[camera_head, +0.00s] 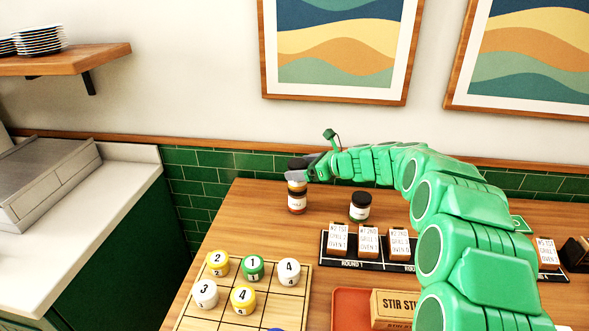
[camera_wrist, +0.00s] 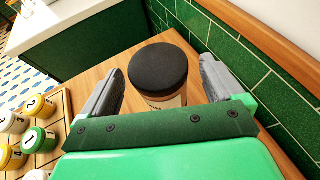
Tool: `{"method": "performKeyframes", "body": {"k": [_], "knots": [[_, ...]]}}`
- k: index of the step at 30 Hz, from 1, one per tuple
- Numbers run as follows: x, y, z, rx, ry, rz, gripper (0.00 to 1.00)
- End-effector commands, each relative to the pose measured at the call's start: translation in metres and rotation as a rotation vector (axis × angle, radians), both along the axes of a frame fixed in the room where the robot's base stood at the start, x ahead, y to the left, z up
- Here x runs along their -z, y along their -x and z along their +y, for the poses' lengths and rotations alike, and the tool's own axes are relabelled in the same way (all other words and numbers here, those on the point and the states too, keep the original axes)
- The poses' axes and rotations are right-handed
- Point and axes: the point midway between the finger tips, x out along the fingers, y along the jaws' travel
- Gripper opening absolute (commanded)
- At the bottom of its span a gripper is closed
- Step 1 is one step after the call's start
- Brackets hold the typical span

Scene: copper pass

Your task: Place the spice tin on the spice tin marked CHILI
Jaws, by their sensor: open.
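A spice tin with a black lid (camera_head: 297,164) stands near the table's back left, in what looks like a stack on a lower reddish tin (camera_head: 297,204) with a white label. The lower tin's lettering is too small to read surely. My gripper (camera_head: 300,174) is at the upper tin, partly covering it. In the wrist view the black-lidded tin (camera_wrist: 158,70) is upright between the two grey fingers of my gripper (camera_wrist: 162,85), with visible gaps on both sides. The gripper is open. The lower tin is hidden in that view.
Another dark-lidded jar (camera_head: 360,206) stands to the right of the stack. A black rail (camera_head: 345,265) with several cards and a board (camera_head: 222,318) of numbered pots lie nearer. A green tiled wall (camera_head: 225,172) runs close behind.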

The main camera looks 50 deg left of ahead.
Motion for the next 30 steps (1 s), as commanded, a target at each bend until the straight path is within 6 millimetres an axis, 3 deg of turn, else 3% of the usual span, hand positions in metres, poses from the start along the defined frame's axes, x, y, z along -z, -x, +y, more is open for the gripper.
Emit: {"method": "performKeyframes", "body": {"k": [9, 15, 30], "knots": [[-0.021, -0.019, -0.047, 0.000, -0.001, 0.001, 0.94], [-0.029, -0.027, -0.066, 0.001, 0.001, 0.000, 0.94], [-0.035, -0.030, -0.078, -0.004, 0.002, -0.012, 0.94]]}}
